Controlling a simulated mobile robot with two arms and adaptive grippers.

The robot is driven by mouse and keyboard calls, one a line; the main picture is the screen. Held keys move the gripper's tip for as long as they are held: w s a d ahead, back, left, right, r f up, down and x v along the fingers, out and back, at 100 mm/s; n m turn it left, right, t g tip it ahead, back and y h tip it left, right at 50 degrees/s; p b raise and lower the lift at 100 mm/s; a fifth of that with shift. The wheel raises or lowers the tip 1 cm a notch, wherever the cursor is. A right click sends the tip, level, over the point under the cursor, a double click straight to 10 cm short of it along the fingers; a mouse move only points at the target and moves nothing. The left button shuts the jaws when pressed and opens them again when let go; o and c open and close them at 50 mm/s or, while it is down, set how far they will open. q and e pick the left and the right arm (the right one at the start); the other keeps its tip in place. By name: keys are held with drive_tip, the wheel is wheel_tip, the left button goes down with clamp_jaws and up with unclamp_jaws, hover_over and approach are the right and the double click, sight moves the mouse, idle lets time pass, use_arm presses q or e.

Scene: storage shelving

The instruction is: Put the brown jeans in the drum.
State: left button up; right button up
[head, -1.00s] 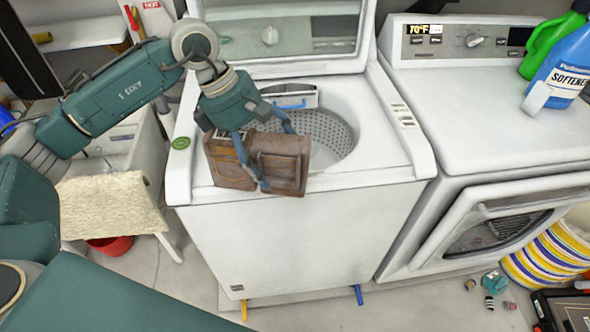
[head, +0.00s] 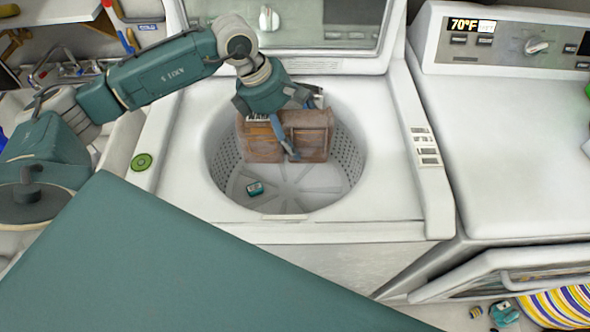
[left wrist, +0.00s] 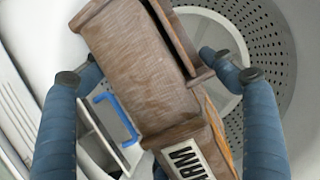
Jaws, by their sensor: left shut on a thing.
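The brown jeans (head: 309,141) look like a stiff, box-like folded bundle with a white lettered label. My left gripper (head: 297,131) is shut on them and holds them over the back half of the washer drum (head: 312,188). In the left wrist view the jeans (left wrist: 140,65) lie between the two blue fingers, with the perforated drum wall (left wrist: 262,40) behind. The drum is open at the top. Whether the jeans touch its wall or floor cannot be told. My right gripper is not in view.
A small teal item (head: 255,188) lies on the drum floor. The raised washer lid (head: 350,36) stands behind the arm. A dryer (head: 510,120) with an open door (head: 520,272) is at the right. A green disc (head: 142,161) is on the washer top.

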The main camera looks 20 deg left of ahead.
use_arm(q)
wheel_tip(320, 180, down, 7)
drive_tip(key=shift+r+p, duration=0.1)
drive_tip(key=shift+p, duration=0.55)
wheel_tip(320, 180, down, 10)
drive_tip(key=p, duration=0.1)
drive_tip(key=shift+w+r, duration=0.15)
drive_tip(key=shift+r, duration=0.1)
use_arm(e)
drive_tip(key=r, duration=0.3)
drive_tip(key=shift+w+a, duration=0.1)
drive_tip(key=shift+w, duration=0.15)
use_arm(q)
drive_tip(key=shift+f+b, duration=0.55)
drive_tip(key=shift+f, duration=0.1)
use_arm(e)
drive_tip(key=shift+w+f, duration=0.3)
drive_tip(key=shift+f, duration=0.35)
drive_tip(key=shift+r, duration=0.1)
